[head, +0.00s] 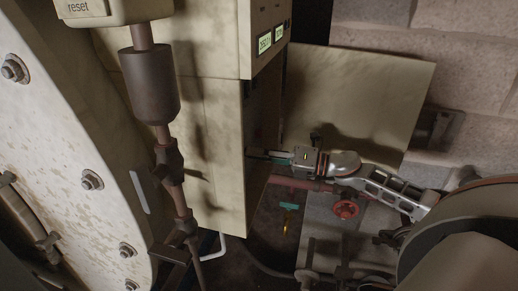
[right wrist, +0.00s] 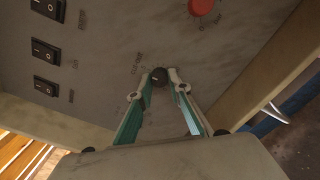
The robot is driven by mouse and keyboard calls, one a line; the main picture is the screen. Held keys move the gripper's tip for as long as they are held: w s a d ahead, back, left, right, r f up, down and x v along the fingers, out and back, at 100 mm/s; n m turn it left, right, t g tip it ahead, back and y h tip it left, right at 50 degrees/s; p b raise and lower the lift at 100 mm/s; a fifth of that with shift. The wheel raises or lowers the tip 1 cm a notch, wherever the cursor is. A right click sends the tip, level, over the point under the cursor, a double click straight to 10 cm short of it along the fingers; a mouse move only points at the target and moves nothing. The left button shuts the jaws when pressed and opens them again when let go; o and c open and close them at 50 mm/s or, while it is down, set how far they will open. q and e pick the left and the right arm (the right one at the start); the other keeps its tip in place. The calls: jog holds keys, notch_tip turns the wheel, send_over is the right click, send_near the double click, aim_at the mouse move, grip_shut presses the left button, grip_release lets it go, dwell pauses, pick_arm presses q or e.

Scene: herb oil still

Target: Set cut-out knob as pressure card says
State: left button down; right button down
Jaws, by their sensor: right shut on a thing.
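The cut-out knob (right wrist: 159,76) is a small dark round knob on the grey control panel (right wrist: 110,60), seen in the right wrist view. My right gripper (right wrist: 158,84) has its teal fingers closed around the knob, one on each side. I cannot make out a pressure card in either view. My left gripper is not in view.
The cream cabinet (head: 215,140) has an open door (head: 370,95) behind my right arm. A red handwheel (head: 345,209) is below the arm. A reset box (head: 85,10) is at upper left.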

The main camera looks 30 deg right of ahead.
pick_arm(q)
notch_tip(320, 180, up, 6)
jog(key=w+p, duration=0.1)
jog(key=p, duration=0.3)
pick_arm(e)
jog(key=shift+m, duration=2.9)
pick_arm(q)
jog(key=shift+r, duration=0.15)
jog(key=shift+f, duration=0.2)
pick_arm(e)
jog(key=c, duration=1.9)
grip_release()
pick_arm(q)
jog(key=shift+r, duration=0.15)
pick_arm(e)
jog(key=v, duration=1.2)
